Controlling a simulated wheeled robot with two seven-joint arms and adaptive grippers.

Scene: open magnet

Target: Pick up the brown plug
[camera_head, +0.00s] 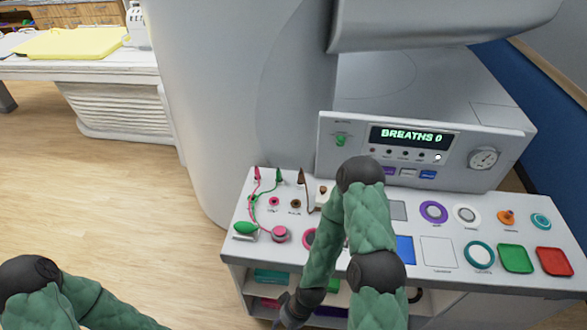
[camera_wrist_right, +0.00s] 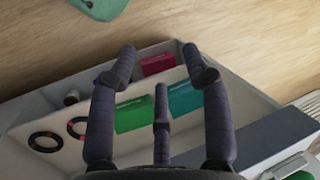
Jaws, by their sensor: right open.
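The brown plug (camera_head: 301,176) stands upright at the back left of the white console top, with a thin dark cord running from it. A pink plug (camera_head: 257,173) and a green plug (camera_head: 279,175) stand to its left. My right gripper (camera_head: 287,308) is low in front of the console, apart from the plug and partly hidden by my own arm. In the right wrist view the same gripper (camera_wrist_right: 160,62) is open and empty, its fingers spread over the shelf. The plug does not show there. My left arm enters at the lower left, its gripper out of frame.
The console top (camera_head: 437,251) carries several coloured rings and pads. Small boxes, including a green box (camera_wrist_right: 134,115) and a red box (camera_wrist_right: 158,64), sit on the shelf below. A control panel (camera_head: 340,165) rises behind. Open wooden floor (camera_head: 120,220) lies to the left.

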